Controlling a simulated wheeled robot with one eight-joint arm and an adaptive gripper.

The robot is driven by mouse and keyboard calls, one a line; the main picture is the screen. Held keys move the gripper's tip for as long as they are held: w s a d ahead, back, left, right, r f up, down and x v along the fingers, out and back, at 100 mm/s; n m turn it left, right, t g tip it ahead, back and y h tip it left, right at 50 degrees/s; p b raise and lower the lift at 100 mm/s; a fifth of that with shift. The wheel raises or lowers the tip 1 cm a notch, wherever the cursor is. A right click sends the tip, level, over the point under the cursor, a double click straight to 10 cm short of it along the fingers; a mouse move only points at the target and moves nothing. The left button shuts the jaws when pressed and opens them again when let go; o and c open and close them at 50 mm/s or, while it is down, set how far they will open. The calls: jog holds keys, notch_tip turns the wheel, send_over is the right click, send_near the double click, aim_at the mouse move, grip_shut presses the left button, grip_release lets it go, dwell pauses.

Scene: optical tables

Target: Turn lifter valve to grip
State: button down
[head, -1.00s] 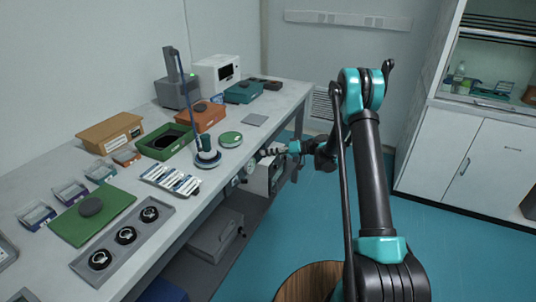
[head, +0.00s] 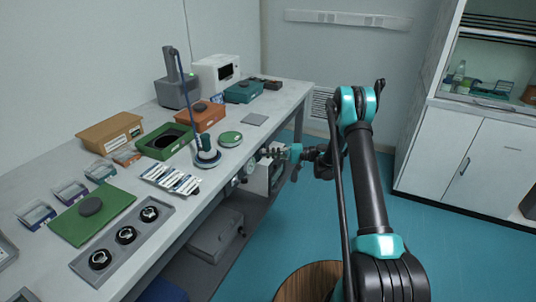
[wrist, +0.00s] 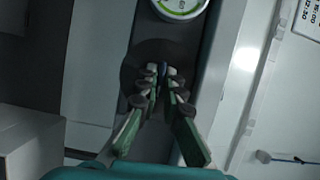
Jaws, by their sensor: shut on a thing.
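In the wrist view, my gripper (wrist: 164,76) is closed on a small dark, bluish valve lever (wrist: 163,69). Its fingertips sit on both sides of the lever and hide most of it. A dark round valve plate (wrist: 131,74) shows behind the fingers; I cannot read its marks or the lever's exact angle. A white gauge with a green arc (wrist: 180,6) is just above it. In the head view, my gripper (head: 266,153) is at the table's front edge, beside a round gauge (head: 250,167). The lifter with a blue hose (head: 206,155) stands on the tabletop.
The long table (head: 283,104) holds a grey tray with black round parts (head: 112,260), a green box (head: 150,152), an orange box (head: 213,119) and a green-topped disc (head: 230,139). The blue floor (head: 345,220) is open.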

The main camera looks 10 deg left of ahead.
dwell(0.4)
jog(key=c, duration=1.7)
grip_release()
jog(key=shift+d, duration=0.1)
jog(key=d, duration=1.2)
jog(key=shift+w, duration=0.3)
jog(key=shift+m, duration=0.3)
